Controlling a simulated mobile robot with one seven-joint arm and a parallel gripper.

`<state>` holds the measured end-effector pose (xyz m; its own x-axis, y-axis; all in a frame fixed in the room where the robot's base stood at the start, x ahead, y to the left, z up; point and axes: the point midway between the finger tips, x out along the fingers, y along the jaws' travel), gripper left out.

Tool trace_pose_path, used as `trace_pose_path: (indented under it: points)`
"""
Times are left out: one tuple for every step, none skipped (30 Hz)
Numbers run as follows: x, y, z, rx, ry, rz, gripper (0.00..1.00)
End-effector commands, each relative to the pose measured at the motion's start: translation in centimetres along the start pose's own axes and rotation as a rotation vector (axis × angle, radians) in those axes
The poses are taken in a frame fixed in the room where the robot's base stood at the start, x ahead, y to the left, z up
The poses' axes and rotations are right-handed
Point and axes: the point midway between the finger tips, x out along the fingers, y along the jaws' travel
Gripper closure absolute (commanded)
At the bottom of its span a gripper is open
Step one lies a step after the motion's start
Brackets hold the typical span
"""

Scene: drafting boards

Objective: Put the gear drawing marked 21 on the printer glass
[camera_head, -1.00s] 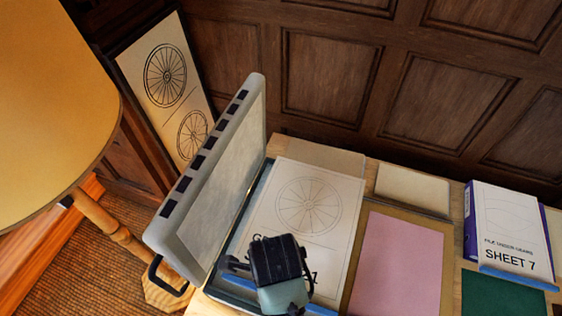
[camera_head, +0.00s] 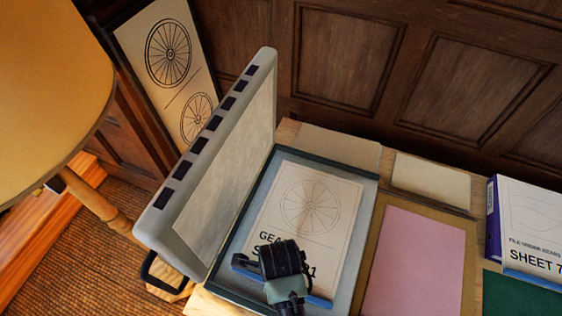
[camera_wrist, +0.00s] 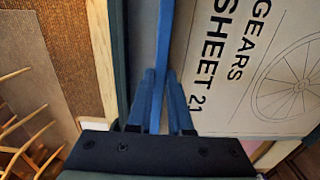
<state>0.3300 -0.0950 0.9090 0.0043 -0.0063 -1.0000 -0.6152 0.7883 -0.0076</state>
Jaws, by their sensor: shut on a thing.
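The gear drawing marked 21 (camera_head: 312,207) is a pale sheet with a spoked wheel, text and a blue strip along its near edge. It is over the open printer's grey glass (camera_head: 361,200), inside the dark border, and looks flat. I cannot tell whether it touches the glass. My gripper (camera_head: 285,276) is shut on its blue-strip edge and hides part of the text. In the wrist view my blue fingers (camera_wrist: 158,92) meet at the blue strip, and the drawing (camera_wrist: 235,65) reads "GEARS SHEET 21".
The printer lid (camera_head: 222,165) stands open on the left. A pink panel (camera_head: 415,262) in a brown frame lies right of the printer. A white and purple SHEET 7 holder (camera_head: 530,225) stands farther right. A wheel poster (camera_head: 167,75) leans behind the lid.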

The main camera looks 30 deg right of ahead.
Motion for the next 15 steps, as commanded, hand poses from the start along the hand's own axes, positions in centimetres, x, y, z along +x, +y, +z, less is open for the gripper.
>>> trace_pose_path:
  points:
    - [0.7,0.0,0.0,0.000,0.000,0.000,1.00]
    - [1.0,0.0,0.0,0.000,0.001,0.001,1.00]
    - [1.4,0.0,0.0,0.000,0.000,0.000,1.00]
    - [1.5,0.0,0.0,0.000,-0.001,-0.001,1.00]
    - [1.6,0.0,0.0,0.000,-0.001,-0.001,1.00]
    - [1.7,0.0,0.0,0.000,-0.001,-0.001,1.00]
    - [1.7,0.0,0.0,0.000,-0.001,-0.002,1.00]
    - [1.7,0.0,0.0,0.000,-0.001,-0.002,1.00]
    - [1.7,0.0,0.0,0.000,-0.001,-0.002,1.00]
    - [1.7,0.0,0.0,0.000,-0.001,-0.002,1.00]
    - [1.7,0.0,0.0,0.000,-0.001,-0.002,1.00]
    - [1.7,0.0,0.0,0.000,-0.001,-0.002,1.00]
    - [1.8,0.0,0.0,0.000,-0.001,-0.002,1.00]
    - [1.9,0.0,0.0,0.000,-0.001,-0.002,1.00]
    - [1.9,0.0,0.0,0.000,0.000,-0.001,0.77]
